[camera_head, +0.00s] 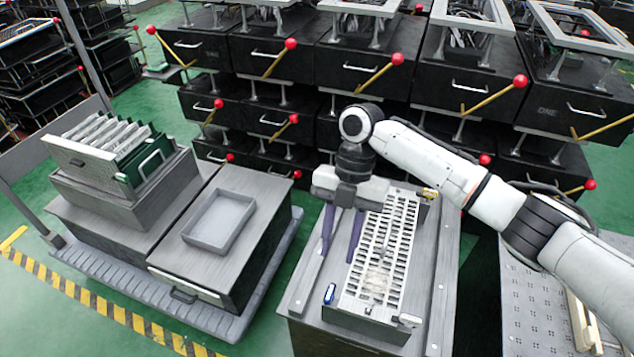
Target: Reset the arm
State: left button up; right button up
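My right arm (440,170) comes in from the right edge and reaches to the middle of the view, bent at a dark joint and hanging downward. My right gripper (338,256) points down over the left part of a grey workbench (303,290). Its two dark purple fingers are apart and nothing shows between them. A white slotted rack (385,245) lies on the bench just right of the fingers. I cannot tell whether the gripper touches the bench. My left arm and gripper are not in view.
Black drawer fixtures (365,68) with yellow levers and red knobs (397,58) stand behind. At left are a grey tray (220,222) and a bin of green boards (145,155). A perforated table (535,300) stands at lower right.

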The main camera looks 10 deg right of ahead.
jog(key=s+a+f+m+t+y, duration=0.2)
jog(key=s+a+f+m+t, duration=0.1)
jog(key=s+a+f+m, duration=0.65)
jog(key=s+d+r+m+t+h, duration=0.2)
jog(key=s+d+m, duration=0.4)
jog(key=d+m, duration=0.3)
jog(key=s+d+r+m+t+h, duration=0.1)
jog(key=s+d+m+t+h, duration=0.1)
jog(key=s+d+m, duration=0.55)
jog(key=w+a+f+m+t+y+p, duration=0.1)
jog(key=w+a+f+t+y+p, duration=0.1)
jog(key=w+a+f+t+p, duration=0.2)
jog(key=shift+w+a+t+p, duration=0.7)
jog(key=shift+w+a+p, duration=0.3)
jog(key=shift+w+p, duration=0.1)
jog(key=shift+s, duration=0.1)
